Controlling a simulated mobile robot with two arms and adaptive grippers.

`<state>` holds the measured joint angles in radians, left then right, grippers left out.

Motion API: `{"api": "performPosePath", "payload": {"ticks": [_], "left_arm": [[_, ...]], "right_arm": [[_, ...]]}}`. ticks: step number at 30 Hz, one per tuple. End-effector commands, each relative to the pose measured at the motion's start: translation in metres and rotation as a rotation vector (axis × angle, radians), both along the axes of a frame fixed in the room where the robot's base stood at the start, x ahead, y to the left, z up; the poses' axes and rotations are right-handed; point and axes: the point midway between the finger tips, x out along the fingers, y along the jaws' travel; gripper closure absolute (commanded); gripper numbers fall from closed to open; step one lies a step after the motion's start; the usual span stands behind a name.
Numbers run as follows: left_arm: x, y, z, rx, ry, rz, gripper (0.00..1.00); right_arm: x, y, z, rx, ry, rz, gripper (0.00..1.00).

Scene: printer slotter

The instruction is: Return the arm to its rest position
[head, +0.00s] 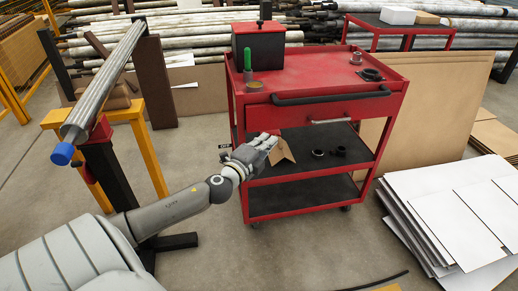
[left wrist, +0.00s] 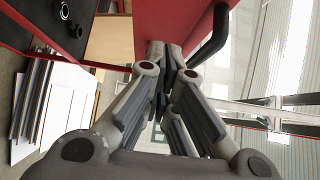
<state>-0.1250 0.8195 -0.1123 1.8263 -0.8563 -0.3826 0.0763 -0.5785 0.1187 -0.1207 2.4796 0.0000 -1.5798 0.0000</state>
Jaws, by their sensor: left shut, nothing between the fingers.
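My left arm reaches in from the lower left of the head view. My left gripper (head: 268,141) is at the front left of the red cart (head: 388,108), near its upper shelf opening. In the left wrist view the fingers of my left gripper (left wrist: 172,58) are shut together with nothing between them. Their tips point towards a red face of the cart (left wrist: 165,20); I cannot tell if they touch it. A brown tag-like piece (head: 281,152) shows just beside the fingers. My right gripper is in neither view.
A blue-capped roller (head: 105,80) on a yellow and black stand is left of my arm. White sheets (head: 455,215) are stacked at right. The floor (head: 290,250) before the cart is mostly clear.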

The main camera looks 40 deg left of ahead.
Motion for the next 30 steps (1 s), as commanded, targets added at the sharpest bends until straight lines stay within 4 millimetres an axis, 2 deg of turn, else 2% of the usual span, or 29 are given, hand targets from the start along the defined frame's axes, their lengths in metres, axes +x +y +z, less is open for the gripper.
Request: {"api": "performPosePath", "payload": {"ticks": [3,9,22,26,29,30], "left_arm": [[-0.017,-0.002,-0.001,0.0,0.003,0.0,1.0],[-0.034,-0.004,-0.001,-0.001,0.002,0.0,1.0],[-0.044,-0.007,-0.004,-0.033,0.003,0.018,1.0],[-0.063,-0.013,-0.025,-0.201,0.035,0.123,1.0],[-0.094,-0.025,-0.057,-0.418,0.109,0.265,1.0],[-0.109,-0.033,-0.073,-0.514,0.154,0.328,1.0]], "right_arm": [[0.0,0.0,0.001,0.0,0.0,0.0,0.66],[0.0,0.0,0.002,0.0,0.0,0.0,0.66],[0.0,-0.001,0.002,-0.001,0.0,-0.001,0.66],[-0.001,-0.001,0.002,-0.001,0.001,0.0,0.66],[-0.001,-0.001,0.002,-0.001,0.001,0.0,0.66],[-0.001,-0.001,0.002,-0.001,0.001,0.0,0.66]]}}
